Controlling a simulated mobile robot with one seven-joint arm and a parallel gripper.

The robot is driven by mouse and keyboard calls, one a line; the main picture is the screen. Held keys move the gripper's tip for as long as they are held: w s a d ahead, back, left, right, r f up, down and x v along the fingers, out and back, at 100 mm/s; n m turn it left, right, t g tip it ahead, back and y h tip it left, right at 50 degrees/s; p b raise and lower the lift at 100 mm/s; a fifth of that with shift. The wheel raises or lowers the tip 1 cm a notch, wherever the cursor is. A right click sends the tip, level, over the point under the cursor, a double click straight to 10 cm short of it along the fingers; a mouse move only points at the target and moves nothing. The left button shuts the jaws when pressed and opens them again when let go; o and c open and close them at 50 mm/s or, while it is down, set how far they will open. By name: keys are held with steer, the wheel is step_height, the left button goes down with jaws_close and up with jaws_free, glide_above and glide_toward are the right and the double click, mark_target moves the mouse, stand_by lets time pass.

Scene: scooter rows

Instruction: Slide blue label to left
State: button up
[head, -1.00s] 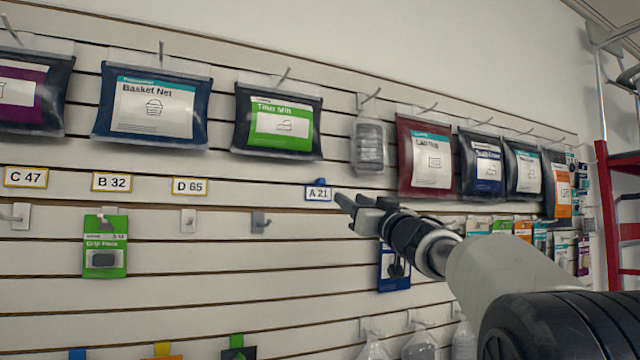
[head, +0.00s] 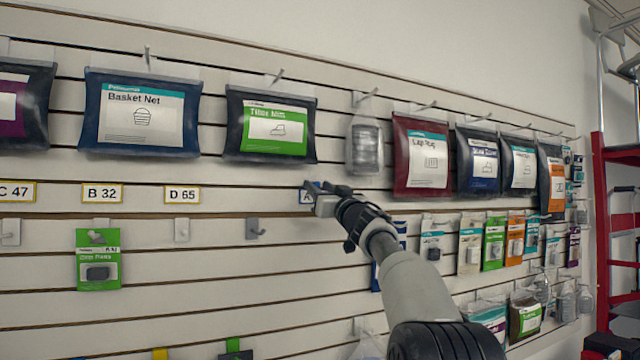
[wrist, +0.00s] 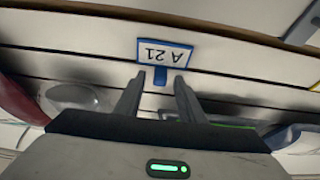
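The blue-framed label (head: 305,197) marked A 21 sits on a slat of the wall, right of the D 65 label. In the head view my gripper (head: 312,192) covers most of it. In the wrist view the label (wrist: 165,51) appears upside down, with a blue tab (wrist: 160,76) on one edge. My gripper's two fingers (wrist: 157,86) are apart, one on each side of the tab, with no visible contact. The gripper is open, and the exact gap to the label is hard to judge.
Yellow-framed labels C 47 (head: 16,191), B 32 (head: 102,193) and D 65 (head: 182,194) sit to the left on the same strip. Bare strip lies between D 65 and the blue label. Hanging bags, such as the green-labelled one (head: 270,125), are above. A grey hook (head: 255,229) is below.

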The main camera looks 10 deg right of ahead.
jaws_close()
steer(key=shift+a, duration=0.1)
steer(key=s+a+b, duration=0.1)
steer(key=a, duration=0.4)
steer(key=s+a+b, duration=0.2)
steer(key=a, duration=0.3)
steer(key=s+a+b, duration=0.2)
steer(key=a, duration=0.3)
steer(key=shift+s+a+f, duration=0.1)
steer(key=shift+a, duration=0.1)
steer(key=shift+s+a+b, duration=0.1)
steer(key=shift+a+b, duration=0.25)
steer(key=shift+a, duration=0.05)
jaws_free()
steer(key=shift+s+a, duration=0.1)
steer(key=shift+a, duration=0.1)
steer(key=shift+d, duration=0.1)
